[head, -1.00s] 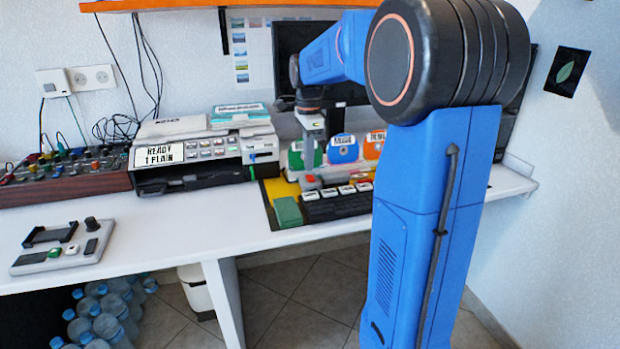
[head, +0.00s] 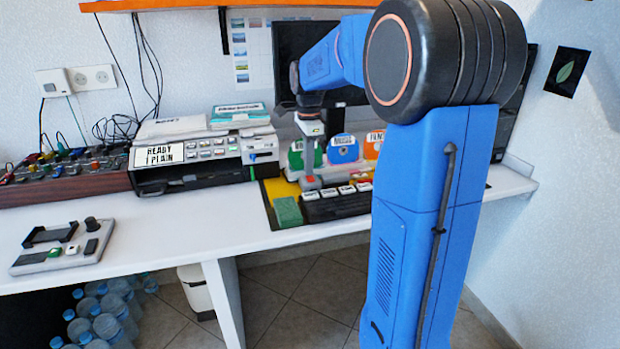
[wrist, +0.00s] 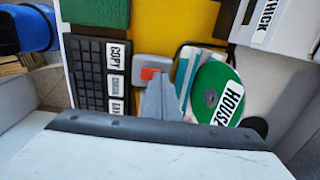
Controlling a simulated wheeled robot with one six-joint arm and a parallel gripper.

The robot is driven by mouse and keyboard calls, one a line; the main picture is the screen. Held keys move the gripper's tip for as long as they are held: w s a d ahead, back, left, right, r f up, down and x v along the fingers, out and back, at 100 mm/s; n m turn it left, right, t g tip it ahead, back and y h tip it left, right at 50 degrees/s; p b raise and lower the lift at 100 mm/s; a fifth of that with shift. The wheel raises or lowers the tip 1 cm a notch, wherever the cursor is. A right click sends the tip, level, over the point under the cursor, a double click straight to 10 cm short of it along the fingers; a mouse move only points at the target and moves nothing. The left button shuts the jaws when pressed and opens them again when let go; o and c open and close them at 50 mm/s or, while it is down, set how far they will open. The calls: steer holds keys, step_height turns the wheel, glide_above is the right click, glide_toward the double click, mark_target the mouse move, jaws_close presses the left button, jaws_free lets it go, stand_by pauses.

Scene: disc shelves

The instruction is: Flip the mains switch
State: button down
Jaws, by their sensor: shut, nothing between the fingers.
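A small grey box with a red rocker (wrist: 152,73), which looks like the mains switch, lies on the yellow mat in the wrist view. In the head view its red part (head: 310,179) shows at the front of the coloured disc stands. My gripper (wrist: 162,82) is shut and empty, with its fingertips right at the red rocker and hiding part of it. I cannot tell whether they touch. In the head view my gripper (head: 309,172) points down from above onto the box. Which way the rocker is tipped is too small to tell.
A black keyboard (head: 335,208) with labelled white keys lies beside the box. A green disc labelled HOUSE (wrist: 213,92) is close on the other side. A green block (head: 287,212) sits on the yellow mat (head: 270,188). A printer-like machine (head: 200,160) stands to the left.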

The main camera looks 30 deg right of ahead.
steer(key=shift+f, duration=0.25)
step_height(320, 180, up, 7)
stand_by(1.1)
stand_by(0.4)
steer(key=s+a+f+n+t, duration=0.1)
steer(key=s+a+n, duration=0.45)
steer(key=s, duration=0.25)
steer(key=s+a+f+n+t, duration=0.1)
steer(key=s+a+n, duration=0.45)
steer(key=s, duration=0.25)
steer(key=s+a+f+n+t, duration=0.1)
steer(key=s+a+f+n, duration=0.1)
steer(key=s+f+n, duration=0.3)
steer(key=s+a+f+n+t, duration=0.1)
steer(key=s+f+n, duration=0.3)
steer(key=s, duration=0.5)
steer(key=shift+a+f+n+t, duration=0.4)
steer(key=shift+a+n, duration=0.2)
steer(key=shift+a, duration=0.3)
